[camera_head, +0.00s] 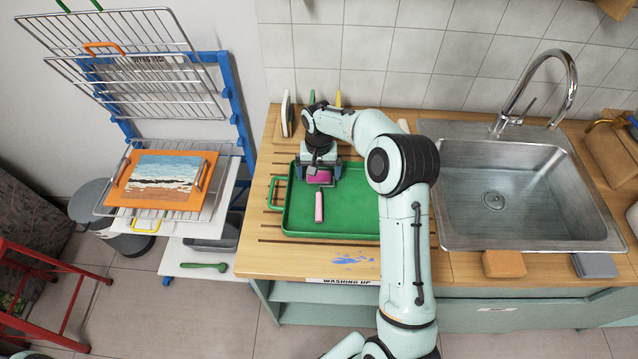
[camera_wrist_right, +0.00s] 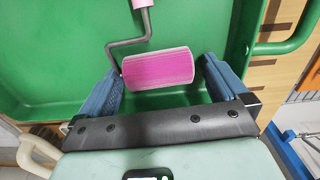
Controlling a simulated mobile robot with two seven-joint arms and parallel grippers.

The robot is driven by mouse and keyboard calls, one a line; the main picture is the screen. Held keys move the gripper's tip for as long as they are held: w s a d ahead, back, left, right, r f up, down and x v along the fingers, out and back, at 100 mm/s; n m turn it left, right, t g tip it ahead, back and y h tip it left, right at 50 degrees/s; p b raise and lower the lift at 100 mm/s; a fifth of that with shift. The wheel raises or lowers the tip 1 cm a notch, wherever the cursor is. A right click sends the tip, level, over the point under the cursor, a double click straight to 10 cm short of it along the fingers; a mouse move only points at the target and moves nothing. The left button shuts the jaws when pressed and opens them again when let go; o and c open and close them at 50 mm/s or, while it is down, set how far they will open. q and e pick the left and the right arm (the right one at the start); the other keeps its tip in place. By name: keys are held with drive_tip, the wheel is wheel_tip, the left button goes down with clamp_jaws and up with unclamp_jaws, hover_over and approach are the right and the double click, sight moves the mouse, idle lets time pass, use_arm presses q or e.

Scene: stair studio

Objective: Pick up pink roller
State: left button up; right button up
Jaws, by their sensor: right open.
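The pink roller (camera_head: 319,205) lies in the green tray (camera_head: 350,224) on the wooden counter, with its pink handle toward the tray's front. In the right wrist view its magenta roller head (camera_wrist_right: 158,68) and bent grey metal rod show clearly. My right gripper (camera_head: 320,180) is over the tray at the roller head. In the right wrist view the blue fingers of my right gripper (camera_wrist_right: 158,85) stand apart, one on each side of the roller head, with gaps to it. My left gripper is not in view.
A steel sink (camera_head: 525,195) with a tall faucet (camera_head: 545,80) is to the right. An orange sponge (camera_head: 503,264) and a grey block (camera_head: 594,266) lie at its front edge. A drying rack (camera_head: 150,190) holding a painting (camera_head: 162,176) stands at the left. Upright items stand behind the tray.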

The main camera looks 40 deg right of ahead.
drive_tip(key=c, duration=0.8)
